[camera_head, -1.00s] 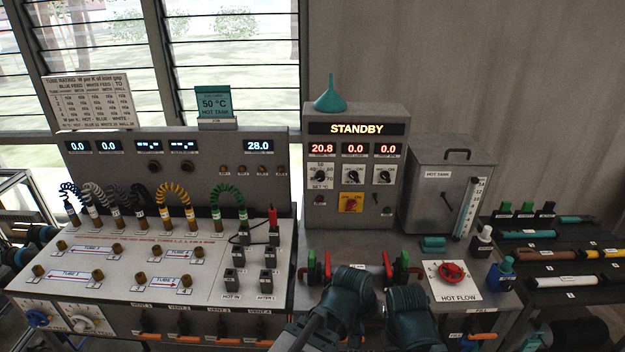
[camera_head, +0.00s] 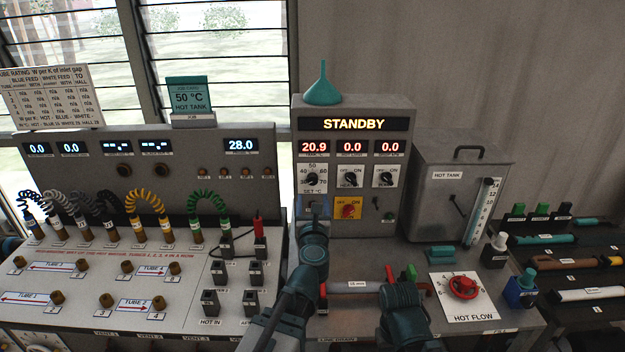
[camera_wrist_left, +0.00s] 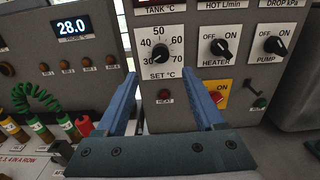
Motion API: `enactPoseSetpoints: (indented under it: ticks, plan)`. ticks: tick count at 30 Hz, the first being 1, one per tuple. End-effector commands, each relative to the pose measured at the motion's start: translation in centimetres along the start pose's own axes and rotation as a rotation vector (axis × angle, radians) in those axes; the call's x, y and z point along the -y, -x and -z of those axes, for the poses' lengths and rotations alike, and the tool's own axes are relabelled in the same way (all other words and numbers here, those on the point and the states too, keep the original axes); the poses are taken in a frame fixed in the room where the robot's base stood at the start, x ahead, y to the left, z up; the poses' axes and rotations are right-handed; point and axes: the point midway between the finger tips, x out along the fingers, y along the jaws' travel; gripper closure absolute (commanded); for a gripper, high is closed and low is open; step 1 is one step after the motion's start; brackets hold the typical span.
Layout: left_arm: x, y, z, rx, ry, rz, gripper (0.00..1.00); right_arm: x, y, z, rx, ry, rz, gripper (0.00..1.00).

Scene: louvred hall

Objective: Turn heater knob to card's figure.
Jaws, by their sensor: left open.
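The job card (camera_head: 188,97) on top of the left cabinet reads 50 °C, HOT TANK. The heater set knob (camera_head: 313,182) is a black dial marked SET °C, with figures from 30 to 70, on the grey control cabinet. It also shows in the left wrist view (camera_wrist_left: 161,54); I cannot read its pointer surely. My left gripper (camera_head: 313,208) is just below the dial in the head view. In the left wrist view its blue fingers (camera_wrist_left: 163,88) are open and empty, spread either side of the dial's lower part, apart from the knob. My right gripper's fingers are not visible.
The heater switch (camera_wrist_left: 221,48) and pump switch (camera_wrist_left: 274,45) sit right of the dial. A yellow plate with a red switch (camera_head: 348,209) is below them. A teal funnel (camera_head: 323,86) stands on the cabinet. The hot tank (camera_head: 455,190) is to the right.

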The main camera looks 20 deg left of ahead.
Motion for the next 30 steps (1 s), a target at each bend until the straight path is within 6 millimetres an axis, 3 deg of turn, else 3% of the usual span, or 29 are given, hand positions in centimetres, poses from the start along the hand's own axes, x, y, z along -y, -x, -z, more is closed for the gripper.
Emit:
enactPoseSetpoints:
  ticks: [7, 25, 30]
  plan:
    - [0.1, -1.6, 0.0, 0.001, -0.003, 0.001, 0.3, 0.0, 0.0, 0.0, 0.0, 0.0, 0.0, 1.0]
    - [0.2, -9.7, 0.0, 0.001, -0.006, 0.003, 0.3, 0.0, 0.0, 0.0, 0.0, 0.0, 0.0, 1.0]
    - [0.1, -9.4, 0.0, 0.001, -0.006, 0.004, 0.3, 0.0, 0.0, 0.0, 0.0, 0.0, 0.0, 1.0]
